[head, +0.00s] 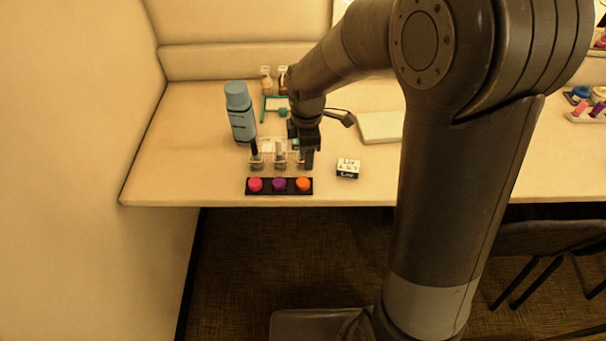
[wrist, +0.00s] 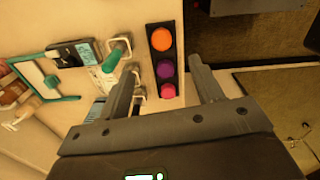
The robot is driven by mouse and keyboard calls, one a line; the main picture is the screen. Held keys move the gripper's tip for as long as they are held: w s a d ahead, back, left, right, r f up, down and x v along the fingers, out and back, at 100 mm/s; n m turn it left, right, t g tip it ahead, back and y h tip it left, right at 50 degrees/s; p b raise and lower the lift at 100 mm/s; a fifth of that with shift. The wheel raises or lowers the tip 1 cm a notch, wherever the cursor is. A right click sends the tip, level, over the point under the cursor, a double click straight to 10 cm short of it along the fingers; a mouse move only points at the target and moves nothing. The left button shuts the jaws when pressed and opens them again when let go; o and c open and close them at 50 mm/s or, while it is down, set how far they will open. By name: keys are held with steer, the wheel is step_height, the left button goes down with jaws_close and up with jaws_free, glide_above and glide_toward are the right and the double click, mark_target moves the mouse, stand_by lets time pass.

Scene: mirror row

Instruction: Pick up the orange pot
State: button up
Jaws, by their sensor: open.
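The orange pot (head: 303,184) sits at the right end of a black tray (head: 267,190) near the table's front edge. The tray also holds a pink pot (head: 255,184) and a purple pot (head: 279,184). In the wrist view the orange pot (wrist: 161,39) is at the far end of the tray, with the purple pot (wrist: 166,69) and pink pot (wrist: 168,90) nearer. My gripper (head: 308,160) is above the table behind the orange pot. In the wrist view its two fingers (wrist: 160,85) are apart, with nothing between them held.
Clear holders (head: 279,155) with upright items stand just behind the tray. A blue bottle (head: 240,113) stands behind left. A small black-and-white box (head: 347,168) lies right of the tray. A green-framed mirror (head: 276,108) and a pale flat book (head: 379,127) are farther back.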

steer(key=a+f+n, duration=0.1)
steer(key=f, duration=0.1)
glide_above(304, 181)
steer(key=f, duration=0.4)
steer(key=shift+a+f, duration=0.25)
steer(key=shift+f, duration=0.1)
steer(key=shift+d+f, duration=0.15)
steer(key=shift+f, duration=1.35)
steer(key=shift+d+f, duration=0.1)
steer(key=shift+f, duration=1.4)
steer(key=c, duration=1.1)
